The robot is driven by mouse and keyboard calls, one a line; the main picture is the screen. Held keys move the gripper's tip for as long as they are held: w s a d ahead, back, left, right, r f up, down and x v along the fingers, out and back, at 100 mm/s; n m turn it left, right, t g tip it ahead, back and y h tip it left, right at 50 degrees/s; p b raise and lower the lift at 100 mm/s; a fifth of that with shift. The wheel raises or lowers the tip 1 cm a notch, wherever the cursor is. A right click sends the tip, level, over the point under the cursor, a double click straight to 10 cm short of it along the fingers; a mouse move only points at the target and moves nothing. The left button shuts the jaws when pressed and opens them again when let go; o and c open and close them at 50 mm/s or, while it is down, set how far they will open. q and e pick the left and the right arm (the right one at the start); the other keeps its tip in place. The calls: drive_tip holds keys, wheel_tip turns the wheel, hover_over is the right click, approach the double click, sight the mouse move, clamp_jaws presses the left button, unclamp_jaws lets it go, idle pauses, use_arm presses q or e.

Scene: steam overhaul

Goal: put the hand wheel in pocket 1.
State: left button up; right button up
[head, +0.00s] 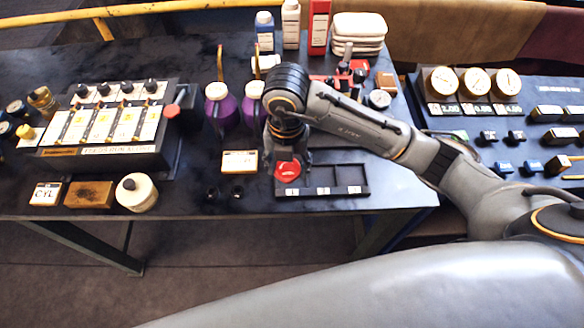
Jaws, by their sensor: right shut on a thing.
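The red hand wheel (287,172) is at my right gripper (288,161), which points down and is shut on it. The wheel is at the left pocket of a dark tray (338,206) with three pockets in a row. I cannot tell whether the wheel touches the pocket floor or is held just above it. The middle and right pockets look empty. Small white labels mark the tray's front edge; their numbers are too small to read surely. My left gripper is not in view.
Two purple vessels (221,108) stand left of my right gripper. A white card (240,162) lies left of the tray. A panel of levers (108,125) is at the left, with a cream round container (137,193) in front. Bottles (290,24) and folded cloths (358,33) stand behind.

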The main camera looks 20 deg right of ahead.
sight(291, 168)
drive_tip(key=w+f, duration=0.1)
drive_tip(key=w+d+f, duration=0.1)
drive_tip(key=f, duration=0.1)
drive_tip(key=w+d+f+p, duration=0.1)
drive_tip(key=f, duration=0.1)
drive_tip(key=shift+w, duration=0.2)
wheel_tip(291, 168, down, 2)
drive_tip(key=shift+w+f+p, duration=0.1)
drive_tip(key=shift+p, duration=0.8)
drive_tip(key=shift+f, duration=0.65)
drive_tip(key=o, duration=1.4)
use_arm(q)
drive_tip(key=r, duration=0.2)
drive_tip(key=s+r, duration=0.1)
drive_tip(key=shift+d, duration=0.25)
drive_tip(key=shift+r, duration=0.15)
use_arm(e)
drive_tip(key=shift+r, duration=0.1)
